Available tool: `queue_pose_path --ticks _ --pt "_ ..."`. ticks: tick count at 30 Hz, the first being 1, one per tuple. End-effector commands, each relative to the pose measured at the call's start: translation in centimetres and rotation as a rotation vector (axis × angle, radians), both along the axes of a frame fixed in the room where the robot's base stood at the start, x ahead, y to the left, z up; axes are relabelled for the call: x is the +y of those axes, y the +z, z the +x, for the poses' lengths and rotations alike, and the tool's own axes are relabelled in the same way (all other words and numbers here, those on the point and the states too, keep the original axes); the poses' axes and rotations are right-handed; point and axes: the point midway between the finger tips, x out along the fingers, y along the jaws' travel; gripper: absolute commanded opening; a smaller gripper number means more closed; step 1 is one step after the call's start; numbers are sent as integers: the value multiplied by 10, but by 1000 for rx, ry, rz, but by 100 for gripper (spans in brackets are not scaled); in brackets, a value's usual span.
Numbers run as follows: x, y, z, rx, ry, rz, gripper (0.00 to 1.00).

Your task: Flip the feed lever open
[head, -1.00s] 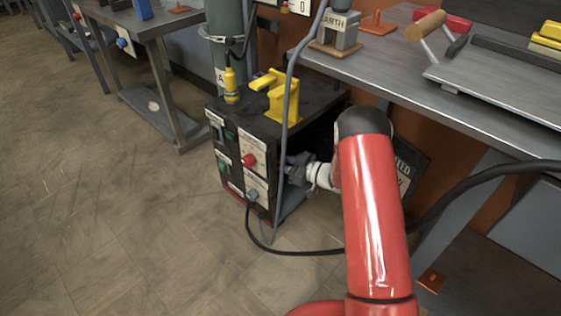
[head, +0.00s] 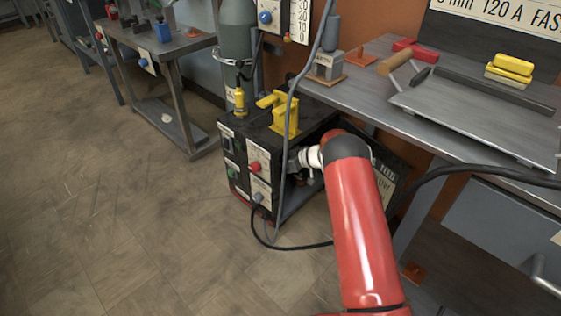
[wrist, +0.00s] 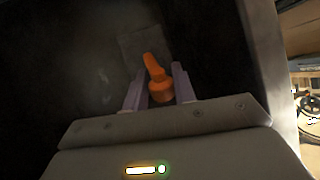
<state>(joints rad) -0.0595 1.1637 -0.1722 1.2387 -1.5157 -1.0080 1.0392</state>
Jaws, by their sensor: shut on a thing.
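The orange feed lever (wrist: 155,68) stands out from a dark surface in the middle of the wrist view. It has a round base and a slanted tip. My gripper (wrist: 159,88) has a finger on each side of it and is shut on it. In the head view my wrist reaches into the open right side of the black welding machine (head: 239,160). The lever is hidden there, and my gripper is mostly hidden behind the grey hose and in shadow.
A dark open door panel (head: 386,168) with lettering is close to the right of my arm. A grey hose (head: 290,115) hangs in front of the opening. A steel bench (head: 410,125) is above right.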

Motion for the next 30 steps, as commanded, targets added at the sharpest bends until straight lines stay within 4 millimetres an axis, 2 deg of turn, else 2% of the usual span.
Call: queue_pose_path --ticks 9,10,14,23,30 --pt "0 -2 -2 5 2 0 0" --pt "0 -2 -2 5 2 0 30" --pt "0 -2 -1 4 2 0 47" --pt "0 -2 -1 -1 1 2 48" --pt "-3 -14 -10 -53 -2 59 48"
